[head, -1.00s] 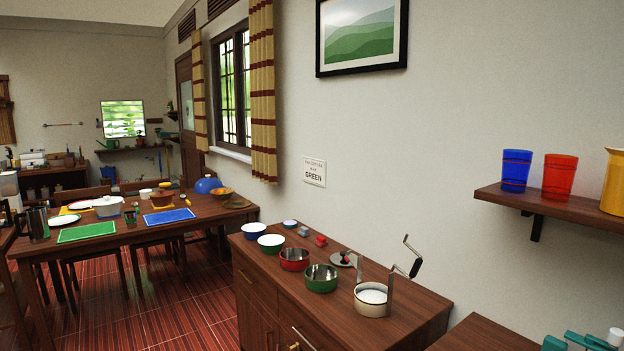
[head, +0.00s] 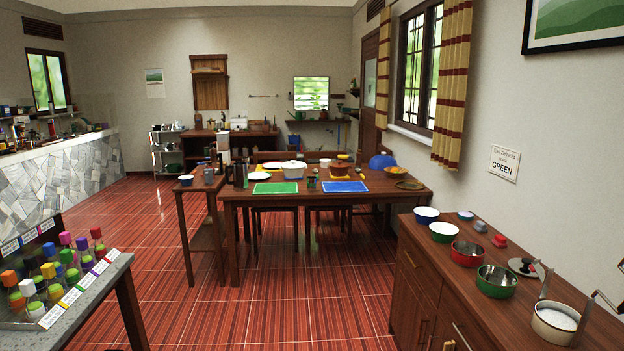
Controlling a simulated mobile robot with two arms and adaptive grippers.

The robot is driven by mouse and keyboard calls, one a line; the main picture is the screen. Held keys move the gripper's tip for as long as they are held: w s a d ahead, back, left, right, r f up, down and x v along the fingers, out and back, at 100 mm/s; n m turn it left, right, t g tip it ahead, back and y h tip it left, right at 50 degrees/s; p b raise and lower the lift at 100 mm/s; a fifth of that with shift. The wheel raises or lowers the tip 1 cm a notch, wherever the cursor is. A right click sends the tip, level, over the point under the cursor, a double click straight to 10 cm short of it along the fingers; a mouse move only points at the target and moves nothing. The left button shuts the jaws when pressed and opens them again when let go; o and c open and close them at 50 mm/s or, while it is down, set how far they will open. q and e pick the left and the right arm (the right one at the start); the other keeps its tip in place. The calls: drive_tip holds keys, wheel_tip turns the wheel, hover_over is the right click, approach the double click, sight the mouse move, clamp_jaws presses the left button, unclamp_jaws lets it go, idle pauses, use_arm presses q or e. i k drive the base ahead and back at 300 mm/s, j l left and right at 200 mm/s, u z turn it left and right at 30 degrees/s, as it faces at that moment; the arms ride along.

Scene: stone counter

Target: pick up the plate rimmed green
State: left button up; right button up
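A white plate (head: 259,176) lies at the near left of the wooden dining table, just behind a green mat. Its rim looks faintly greenish, but it is too small to be sure. Another whitish plate (head: 271,166) lies behind it, its rim colour also unclear.
The dining table (head: 232,195) also holds a white pot (head: 293,169), a green mat (head: 275,188) and a blue mat (head: 345,187). A sideboard (head: 405,237) with bowls and pots stands at right, a rack of colored bottles (head: 60,275) at left. Red floor (head: 270,300) between is clear.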

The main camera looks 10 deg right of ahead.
sight(259, 174)
drive_tip(key=i+l, duration=0.2)
drive_tip(key=i, duration=1.65)
drive_tip(key=i+l+z, duration=0.15)
drive_tip(key=i, duration=1.75)
